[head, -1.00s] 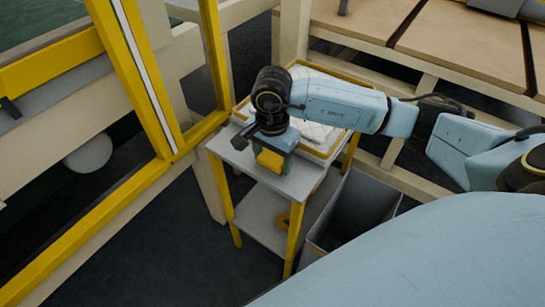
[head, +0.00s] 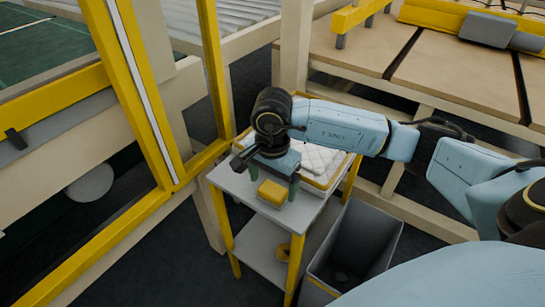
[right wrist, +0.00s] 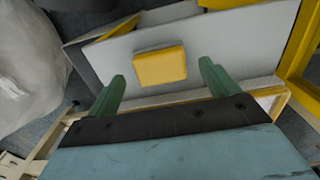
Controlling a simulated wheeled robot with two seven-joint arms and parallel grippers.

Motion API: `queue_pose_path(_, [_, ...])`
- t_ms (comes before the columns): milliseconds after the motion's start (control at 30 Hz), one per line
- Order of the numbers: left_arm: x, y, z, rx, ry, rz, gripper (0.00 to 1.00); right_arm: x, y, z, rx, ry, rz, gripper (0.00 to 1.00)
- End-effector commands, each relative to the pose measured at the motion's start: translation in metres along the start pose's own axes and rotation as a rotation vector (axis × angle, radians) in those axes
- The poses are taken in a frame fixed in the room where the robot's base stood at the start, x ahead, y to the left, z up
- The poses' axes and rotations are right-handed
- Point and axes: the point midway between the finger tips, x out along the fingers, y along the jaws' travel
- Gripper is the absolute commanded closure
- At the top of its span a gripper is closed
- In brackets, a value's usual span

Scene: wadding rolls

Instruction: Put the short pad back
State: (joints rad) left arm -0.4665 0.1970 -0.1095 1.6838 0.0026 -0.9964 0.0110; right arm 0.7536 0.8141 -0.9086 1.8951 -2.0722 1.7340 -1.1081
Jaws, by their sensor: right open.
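A small yellow block (head: 272,192) lies on the grey top of a small cart (head: 235,182). It also shows in the right wrist view (right wrist: 160,66), lying flat beyond my fingertips. My right gripper (head: 279,180) is open and empty just above the block, with its two green fingers apart (right wrist: 162,74). White quilted padding (head: 318,158) lies in a yellow-edged tray (head: 325,184) at the back of the cart, partly hidden by my right arm. I cannot tell which piece is the short pad. My left gripper is not in view.
A grey open bin (head: 352,245) stands right of the cart. A yellow frame (head: 140,90) rises close on the left. A tan-topped bench (head: 450,75) stands behind on the right.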

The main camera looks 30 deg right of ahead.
Motion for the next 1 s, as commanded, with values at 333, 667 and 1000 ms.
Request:
queue_pose_path(333, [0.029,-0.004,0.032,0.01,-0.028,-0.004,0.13,-0.075,0.0,0.0,0.0,0.0,-0.002,0.14])
queue_pose_path(667, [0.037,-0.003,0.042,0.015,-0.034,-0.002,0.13,-0.092,0.0,0.0,0.001,-0.001,0.001,0.14])
queue_pose_path(1000, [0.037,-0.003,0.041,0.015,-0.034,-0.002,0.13,-0.091,0.0,0.0,0.001,-0.001,0.001,0.14])
